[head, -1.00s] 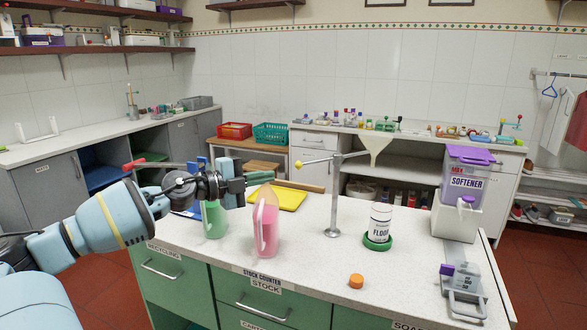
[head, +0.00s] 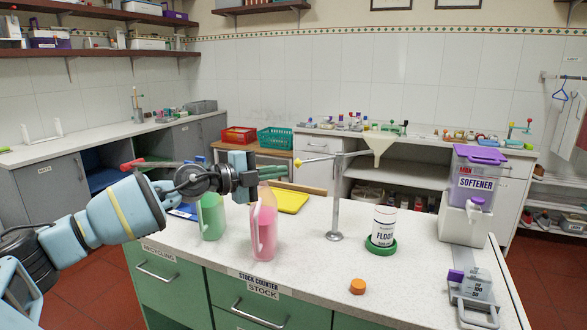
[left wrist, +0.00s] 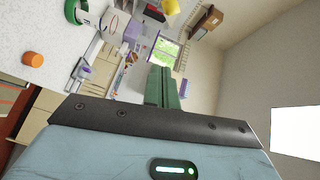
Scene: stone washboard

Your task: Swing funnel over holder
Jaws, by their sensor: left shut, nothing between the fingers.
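The cream funnel (head: 380,147) hangs on a horizontal arm atop a grey post (head: 336,205). A yellow knob (head: 298,163) ends the arm's left side. A green ring holder (head: 381,250) stands right of the post with a white bottle labelled FLOOR (head: 384,224) in it. The funnel is behind and above the bottle in the picture. My left gripper (head: 287,170) is shut and empty, its green fingers pointing right, just left of the knob; I cannot tell if they touch. The fingers also show in the left wrist view (left wrist: 164,88). My right gripper is not in view.
A pink jug (head: 263,230) and a green jug (head: 211,217) stand below my left gripper. An orange cap (head: 357,287) lies near the front edge. A softener dispenser (head: 472,195) and a grey device (head: 472,296) stand at the right. The counter between post and front edge is mostly clear.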

